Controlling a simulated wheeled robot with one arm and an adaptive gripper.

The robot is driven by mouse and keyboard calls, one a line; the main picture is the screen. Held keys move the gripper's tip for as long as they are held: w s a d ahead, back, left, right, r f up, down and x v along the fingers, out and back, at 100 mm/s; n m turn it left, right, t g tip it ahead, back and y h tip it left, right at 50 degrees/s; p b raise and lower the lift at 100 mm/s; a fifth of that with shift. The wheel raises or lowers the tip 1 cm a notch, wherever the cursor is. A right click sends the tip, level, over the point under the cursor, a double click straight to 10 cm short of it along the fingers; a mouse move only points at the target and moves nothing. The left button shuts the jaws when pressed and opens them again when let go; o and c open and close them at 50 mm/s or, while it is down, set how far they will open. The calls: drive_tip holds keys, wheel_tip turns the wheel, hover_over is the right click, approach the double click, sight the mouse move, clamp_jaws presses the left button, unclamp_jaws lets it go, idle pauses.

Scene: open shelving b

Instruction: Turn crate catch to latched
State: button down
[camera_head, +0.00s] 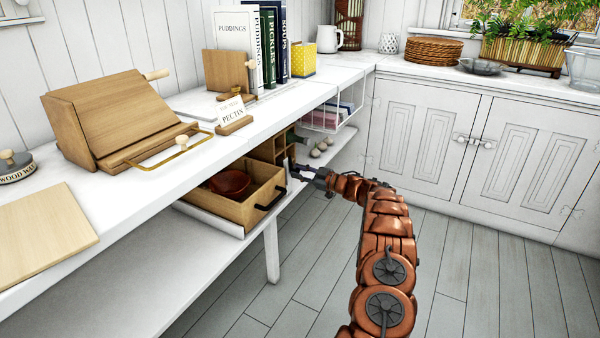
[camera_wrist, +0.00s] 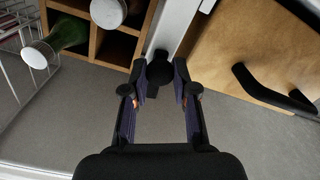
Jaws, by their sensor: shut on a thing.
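My gripper (camera_head: 302,168) reaches in under the white counter, beside a compartmented wooden crate (camera_head: 268,152). In the wrist view my gripper (camera_wrist: 159,82) has its two fingers on either side of a small dark piece (camera_wrist: 158,66), which appears to be the crate catch, and is shut on it.
An open wooden box (camera_head: 240,212) with a black handle (camera_head: 271,198) holds a reddish-brown bowl (camera_head: 230,183) left of my gripper. A white wire rack (camera_head: 325,118) hangs behind. The counter (camera_head: 170,185) lies above, and the floor to the right is clear.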

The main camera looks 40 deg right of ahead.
drive_tip(key=n+p, duration=0.1)
drive_tip(key=n, duration=0.3)
drive_tip(key=shift+a, duration=0.1)
drive_tip(key=n+p, duration=0.3)
drive_tip(key=n, duration=0.5)
drive_tip(key=shift+n, duration=0.3)
drive_tip(key=n+p, duration=0.3)
drive_tip(key=shift+f+n, duration=0.2)
drive_tip(key=shift+n, duration=0.1)
drive_tip(key=c, duration=0.9)
unclamp_jaws()
drive_tip(key=shift+p, duration=0.3)
